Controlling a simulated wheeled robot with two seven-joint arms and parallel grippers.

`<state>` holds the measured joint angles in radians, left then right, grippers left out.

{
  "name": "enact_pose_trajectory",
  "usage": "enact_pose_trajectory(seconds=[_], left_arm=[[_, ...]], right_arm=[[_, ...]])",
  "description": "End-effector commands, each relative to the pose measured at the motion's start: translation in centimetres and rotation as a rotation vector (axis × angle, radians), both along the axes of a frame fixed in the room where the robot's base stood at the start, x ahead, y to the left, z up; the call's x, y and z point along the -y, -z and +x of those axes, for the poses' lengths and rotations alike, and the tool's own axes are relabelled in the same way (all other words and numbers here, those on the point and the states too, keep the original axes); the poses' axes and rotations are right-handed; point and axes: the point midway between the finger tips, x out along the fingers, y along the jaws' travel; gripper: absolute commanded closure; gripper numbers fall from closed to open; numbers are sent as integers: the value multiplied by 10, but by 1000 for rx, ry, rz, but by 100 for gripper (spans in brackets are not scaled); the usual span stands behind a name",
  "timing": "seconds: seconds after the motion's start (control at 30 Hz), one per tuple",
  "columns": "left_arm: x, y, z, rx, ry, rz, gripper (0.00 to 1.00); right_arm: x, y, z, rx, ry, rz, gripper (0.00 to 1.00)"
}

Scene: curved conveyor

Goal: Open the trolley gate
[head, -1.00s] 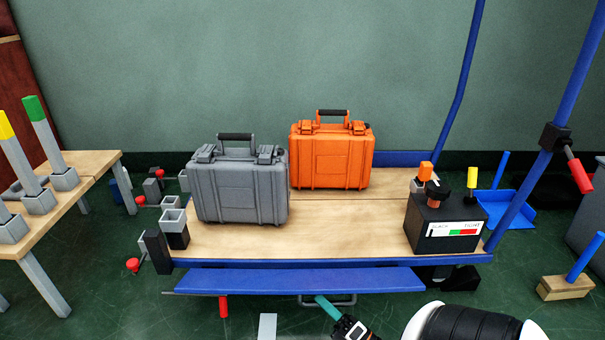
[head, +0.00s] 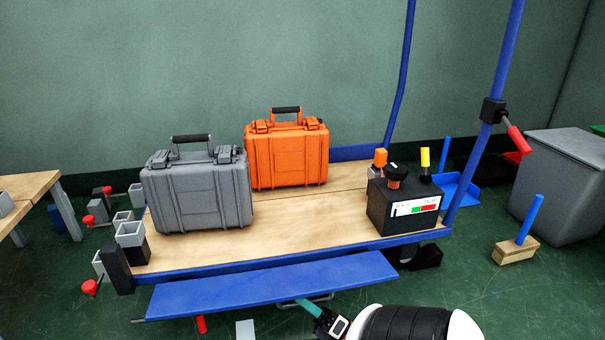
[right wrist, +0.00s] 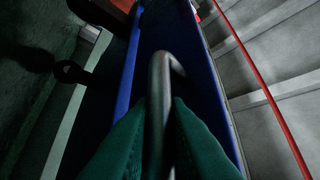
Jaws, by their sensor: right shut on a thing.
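The trolley has a wooden deck (head: 290,221) with blue edging. Its gate, a long blue panel (head: 270,284), sits along the front below the deck edge, tilted outward. A grey metal handle (head: 322,297) shows at the gate's lower edge and is partly hidden. My right gripper (head: 304,304), with teal fingers, is at this handle. In the right wrist view the green fingers (right wrist: 160,135) are shut on the bent grey handle (right wrist: 160,75), with the blue gate panel (right wrist: 205,90) behind it. My left gripper is not in view.
A grey case (head: 197,190) and an orange case (head: 288,160) stand on the deck. A black box with a gauge (head: 403,210) sits at its right front corner. A grey bin (head: 570,185) and a wooden block with a blue peg (head: 515,251) stand on the floor at right.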

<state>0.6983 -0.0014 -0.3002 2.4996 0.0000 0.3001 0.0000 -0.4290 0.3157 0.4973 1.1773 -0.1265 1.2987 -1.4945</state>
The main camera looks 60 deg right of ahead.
Motion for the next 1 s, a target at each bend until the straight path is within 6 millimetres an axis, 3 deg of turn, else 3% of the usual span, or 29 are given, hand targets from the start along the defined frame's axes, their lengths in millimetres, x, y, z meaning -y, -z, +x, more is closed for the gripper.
enact_pose_trajectory(seconds=[0.03, 0.17, 0.57, 0.77, 1.0], left_arm=[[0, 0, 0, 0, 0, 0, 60], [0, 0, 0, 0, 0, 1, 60], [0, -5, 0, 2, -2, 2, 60], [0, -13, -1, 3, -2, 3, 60], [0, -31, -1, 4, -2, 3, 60]], right_arm=[[2, -4, 1, 8, 3, 0, 84], [2, -3, 1, 7, 2, -1, 64], [2, 3, -10, 4, 2, 0, 64], [6, 24, -46, -3, 7, 5, 64], [10, 21, -106, -3, 6, 2, 64]])
